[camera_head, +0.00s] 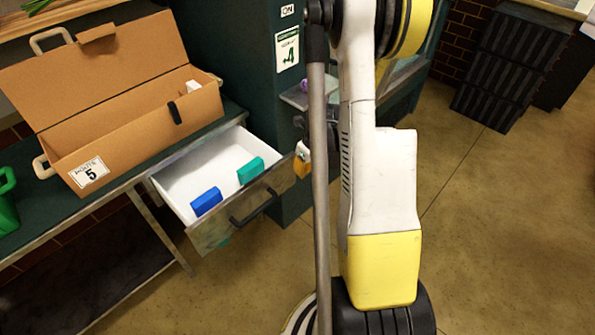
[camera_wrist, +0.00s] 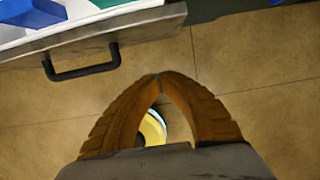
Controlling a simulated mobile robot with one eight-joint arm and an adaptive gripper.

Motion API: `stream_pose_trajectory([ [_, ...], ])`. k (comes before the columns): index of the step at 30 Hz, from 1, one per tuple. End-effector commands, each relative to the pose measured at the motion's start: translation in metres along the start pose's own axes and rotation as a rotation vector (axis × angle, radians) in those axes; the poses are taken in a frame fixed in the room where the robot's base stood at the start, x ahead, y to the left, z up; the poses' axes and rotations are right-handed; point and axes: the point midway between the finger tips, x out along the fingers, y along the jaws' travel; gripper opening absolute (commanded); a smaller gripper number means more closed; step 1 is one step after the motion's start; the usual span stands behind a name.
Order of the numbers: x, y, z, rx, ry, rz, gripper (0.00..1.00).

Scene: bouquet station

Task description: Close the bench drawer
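The bench drawer (camera_head: 200,178) is pulled out from under the bench, its white inside showing. It has a grey front (camera_head: 215,232) with a black bar handle (camera_head: 253,206). A blue block (camera_head: 206,201) and a teal block (camera_head: 250,170) are inside. In the wrist view the drawer front (camera_wrist: 140,33) and handle (camera_wrist: 82,70) are at the upper left. My gripper (camera_wrist: 158,78) has its orange-brown fingertips together, with nothing between them, over the floor and apart from the handle. In the head view, my gripper (camera_head: 302,160) is partly hidden behind my arm, right of the drawer.
On the bench (camera_head: 85,200) above the drawer stands an open cardboard box (camera_head: 130,135) labelled 5. A green bucket (camera_head: 7,205) is at the left edge. A dark green cabinet (camera_head: 240,70) stands behind the drawer. Black crates (camera_head: 510,65) are at the far right. The floor in front is clear.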

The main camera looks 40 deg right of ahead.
Motion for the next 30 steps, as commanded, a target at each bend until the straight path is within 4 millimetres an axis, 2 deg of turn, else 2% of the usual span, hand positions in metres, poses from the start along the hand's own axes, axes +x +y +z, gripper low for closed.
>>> stream_pose_trajectory([
  [1,0.016,0.000,-0.001,-0.002,0.000,0.000,0.00],
  [3,0.032,0.000,-0.001,-0.002,0.000,0.000,0.00],
  [10,0.077,0.000,0.002,-0.003,-0.001,-0.001,0.00],
  [12,0.076,0.001,0.015,-0.005,-0.001,0.000,0.00],
  [18,0.079,0.001,0.035,-0.004,-0.001,0.000,0.00],
  [30,0.079,0.000,0.039,-0.003,-0.001,-0.001,0.00],
])
